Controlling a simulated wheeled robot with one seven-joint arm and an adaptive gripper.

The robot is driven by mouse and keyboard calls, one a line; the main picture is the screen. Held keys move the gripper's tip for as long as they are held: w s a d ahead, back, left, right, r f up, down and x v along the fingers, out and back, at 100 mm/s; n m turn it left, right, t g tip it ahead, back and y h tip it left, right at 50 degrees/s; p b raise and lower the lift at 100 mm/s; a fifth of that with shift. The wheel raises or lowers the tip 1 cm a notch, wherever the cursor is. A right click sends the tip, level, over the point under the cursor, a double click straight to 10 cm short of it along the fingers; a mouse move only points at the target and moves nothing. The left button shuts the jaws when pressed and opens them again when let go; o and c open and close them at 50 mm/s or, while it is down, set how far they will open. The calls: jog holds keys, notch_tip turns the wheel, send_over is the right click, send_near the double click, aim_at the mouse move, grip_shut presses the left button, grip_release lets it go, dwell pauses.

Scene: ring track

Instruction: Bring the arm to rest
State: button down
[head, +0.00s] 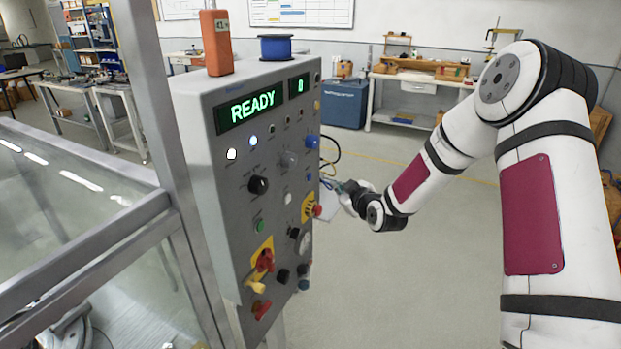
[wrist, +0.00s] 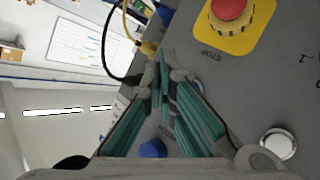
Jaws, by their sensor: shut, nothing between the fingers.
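My white arm with dark red panels reaches in from the right in the head view. My gripper (head: 343,187) is near the right edge of the grey control panel (head: 232,165), and its fingers are small and partly hard to see there. In the wrist view my gripper (wrist: 163,62) has its teal-padded fingers together at the tips, with nothing between them. The panel face lies behind the fingers. The red stop button (wrist: 230,8) on its yellow plate is above and right of the fingertips, apart from them. I cannot tell whether the fingers touch the panel.
The panel display (head: 252,107) reads READY. An orange block (head: 216,42) and a blue spool (head: 275,47) stand on top of the panel. A metal-framed glass enclosure (head: 75,190) is at left. The floor (head: 420,290) under my arm is clear. Workbenches (head: 420,85) stand at the back.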

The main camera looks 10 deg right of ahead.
jog(key=shift+r, duration=0.1)
jog(key=s+r+m+g+h, duration=0.3)
jog(key=s+r+g, duration=0.2)
jog(key=s+r, duration=1.3)
jog(key=s+a+r+m+g, duration=0.1)
jog(key=s+r+m+g, duration=0.1)
jog(key=s, duration=2.5)
jog(key=m+g, duration=0.1)
jog(key=m, duration=0.1)
jog(key=shift+s+a+r+m+g, duration=0.2)
jog(key=shift+a+m+g, duration=0.1)
jog(key=shift+g, duration=0.1)
